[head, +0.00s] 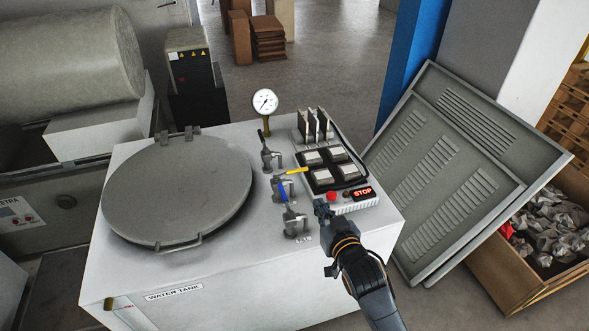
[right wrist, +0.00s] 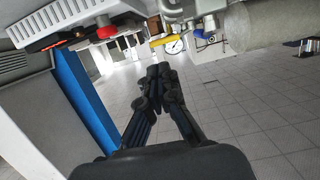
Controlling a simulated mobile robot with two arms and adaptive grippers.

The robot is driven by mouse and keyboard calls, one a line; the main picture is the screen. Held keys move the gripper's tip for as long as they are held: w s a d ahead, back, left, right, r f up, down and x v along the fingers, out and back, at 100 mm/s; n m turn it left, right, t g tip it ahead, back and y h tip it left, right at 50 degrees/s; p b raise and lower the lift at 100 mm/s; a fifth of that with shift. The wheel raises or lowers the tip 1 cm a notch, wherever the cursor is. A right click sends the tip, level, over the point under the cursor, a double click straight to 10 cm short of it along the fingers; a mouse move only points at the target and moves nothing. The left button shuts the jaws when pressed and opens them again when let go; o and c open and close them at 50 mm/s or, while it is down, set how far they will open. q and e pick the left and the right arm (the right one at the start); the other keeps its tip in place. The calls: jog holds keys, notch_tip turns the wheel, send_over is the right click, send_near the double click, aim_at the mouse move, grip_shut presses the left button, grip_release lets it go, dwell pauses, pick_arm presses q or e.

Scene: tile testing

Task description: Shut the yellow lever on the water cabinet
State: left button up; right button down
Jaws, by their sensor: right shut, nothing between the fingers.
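The water cabinet (head: 330,268) is a white box labelled WATER TANK, with a round grey lid (head: 180,190) on top. The yellow lever (head: 293,171) sits on the middle of three valves and points sideways to the right, toward the switch panel. It also shows in the right wrist view (right wrist: 162,41), above and beyond the fingertips. My right gripper (head: 322,209) is shut and empty, apart from the lever, nearer the cabinet's front edge. Its closed fingers also show in the right wrist view (right wrist: 159,72). My left gripper is not in view.
A blue lever (head: 283,191) is on the nearer valve and a black lever (head: 263,138) on the farther one. The switch panel (head: 335,165), with a red button (head: 331,197) and STOP sign, is right of the valves. A pressure gauge (head: 265,102) stands behind.

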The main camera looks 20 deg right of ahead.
send_near(299, 171)
jog(key=x, duration=0.7)
jog(key=shift+d+f, duration=0.1)
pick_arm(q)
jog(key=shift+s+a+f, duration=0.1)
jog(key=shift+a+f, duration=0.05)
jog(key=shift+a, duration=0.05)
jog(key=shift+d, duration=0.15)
pick_arm(e)
jog(key=shift+w+y, duration=0.1)
jog(key=shift+y, duration=0.2)
